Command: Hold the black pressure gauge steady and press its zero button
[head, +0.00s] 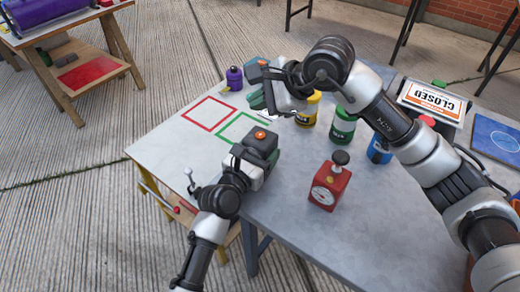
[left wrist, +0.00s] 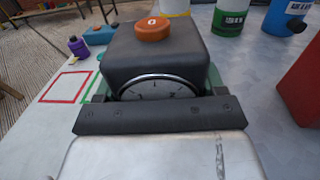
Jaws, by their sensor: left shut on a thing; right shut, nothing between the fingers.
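The black pressure gauge (head: 262,143) is a dark block with an orange zero button (head: 260,134) on top. My left gripper (head: 251,152) is shut around its sides, over the table's front-left part. In the left wrist view the gauge (left wrist: 155,58) sits upright between green-padded fingers. Its round dial faces my wrist, its lower half hidden by the gripper. The orange button (left wrist: 153,28) is uncovered. My right gripper (head: 257,99) is shut and empty, behind the gauge and apart from it in the head view. It does not show in the left wrist view.
Yellow (head: 307,112), green (head: 343,128) and blue (head: 379,151) canisters stand behind. Red (head: 208,114) and green outlines mark the table's left. A purple bottle (head: 234,78) is at the far edge.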

